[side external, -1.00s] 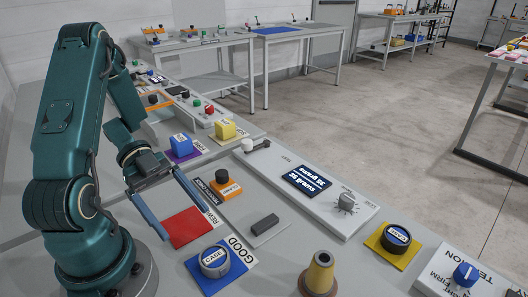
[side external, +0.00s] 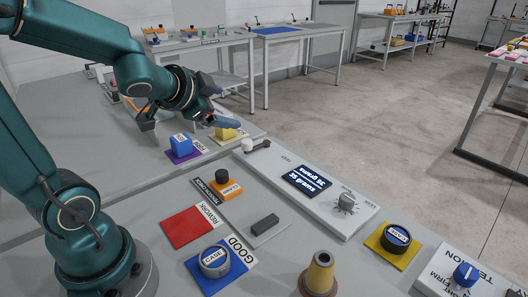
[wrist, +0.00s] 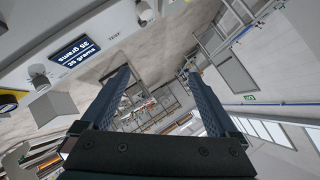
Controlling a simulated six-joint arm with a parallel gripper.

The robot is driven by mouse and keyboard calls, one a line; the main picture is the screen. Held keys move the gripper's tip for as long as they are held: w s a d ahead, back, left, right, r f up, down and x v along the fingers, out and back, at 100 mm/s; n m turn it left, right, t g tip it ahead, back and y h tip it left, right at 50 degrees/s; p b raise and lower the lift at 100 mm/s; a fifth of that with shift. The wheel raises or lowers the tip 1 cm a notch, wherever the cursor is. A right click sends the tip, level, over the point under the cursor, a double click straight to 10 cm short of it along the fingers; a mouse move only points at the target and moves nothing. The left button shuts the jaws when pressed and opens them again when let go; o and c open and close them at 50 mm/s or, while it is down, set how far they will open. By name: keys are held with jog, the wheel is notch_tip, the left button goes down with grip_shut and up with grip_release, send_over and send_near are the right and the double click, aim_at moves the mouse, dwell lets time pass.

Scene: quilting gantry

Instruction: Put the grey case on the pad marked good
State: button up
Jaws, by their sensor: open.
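The round grey case (side external: 214,261), with a label reading CASE on top, sits upright on the blue pad marked GOOD (side external: 236,282) at the lower middle of the side view. My gripper (side external: 226,120) is raised at the back of the bench, well away from the case and pad. In the wrist view my gripper (wrist: 155,75) shows two blue fingers spread apart with nothing between them. The case and pad do not show in the wrist view.
A red pad marked REWORK (side external: 188,228) lies left of a dark grey block (side external: 264,224). A yellow-orange cone (side external: 319,273) stands right of the blue pad. Blue (side external: 180,145) and yellow (side external: 227,133) blocks sit near my gripper. A scale display (side external: 311,180) reads 35 grams.

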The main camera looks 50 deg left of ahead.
jog(key=s+d+f+n+g+h, duration=0.3)
jog(key=s+d+n+g+h, duration=0.1)
jog(key=s+d, duration=0.9)
jog(key=shift+s+d+g+h, duration=0.25)
jog(key=shift+s+g+h, duration=0.15)
jog(key=shift+s+g, duration=0.15)
